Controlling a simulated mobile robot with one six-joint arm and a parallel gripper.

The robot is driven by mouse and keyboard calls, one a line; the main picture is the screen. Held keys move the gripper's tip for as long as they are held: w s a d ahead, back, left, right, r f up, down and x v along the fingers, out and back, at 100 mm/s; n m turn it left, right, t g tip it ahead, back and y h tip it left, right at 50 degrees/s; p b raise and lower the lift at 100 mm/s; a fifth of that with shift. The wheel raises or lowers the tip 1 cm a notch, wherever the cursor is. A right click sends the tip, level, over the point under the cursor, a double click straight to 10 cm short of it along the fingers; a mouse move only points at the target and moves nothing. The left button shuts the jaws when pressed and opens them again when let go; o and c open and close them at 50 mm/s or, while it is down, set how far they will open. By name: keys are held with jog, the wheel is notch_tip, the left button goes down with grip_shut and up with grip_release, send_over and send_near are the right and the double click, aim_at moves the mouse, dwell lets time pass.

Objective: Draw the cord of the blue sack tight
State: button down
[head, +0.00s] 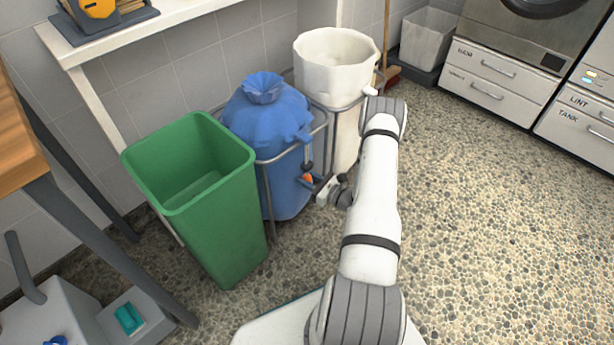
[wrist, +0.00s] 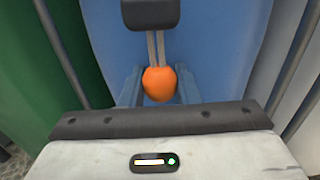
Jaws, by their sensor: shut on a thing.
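The blue sack (head: 267,130) stands in a wire frame, its mouth gathered into a puckered tuft (head: 262,86). It fills the back of the wrist view (wrist: 225,60). A dark cord lock (wrist: 150,14) sits on two pale cord strands (wrist: 155,46) that run to an orange bead (wrist: 158,84). The bead also shows at the sack's front in the head view (head: 307,179). My gripper (wrist: 159,76) is shut on the orange bead, one finger on each side. The cord lock stands apart from the bead. In the head view my wrist partly hides the gripper (head: 312,181).
A green bin (head: 205,215), open and empty, stands left of the sack. An open white sack (head: 335,60) stands behind it to the right. Metal frame rails (head: 268,200) run close by. The pebbled floor (head: 480,230) to the right is clear.

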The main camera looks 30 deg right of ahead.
jog(key=shift+s+f, duration=0.1)
jog(key=shift+f, duration=0.15)
jog(key=c, duration=1.4)
grip_release()
jog(key=shift+f, duration=0.1)
jog(key=o, duration=0.3)
jog(key=shift+d, duration=0.1)
jog(key=p+v, duration=0.2)
jog(key=v, duration=0.5)
jog(key=shift+s, duration=0.3)
jog(key=shift+d, duration=0.15)
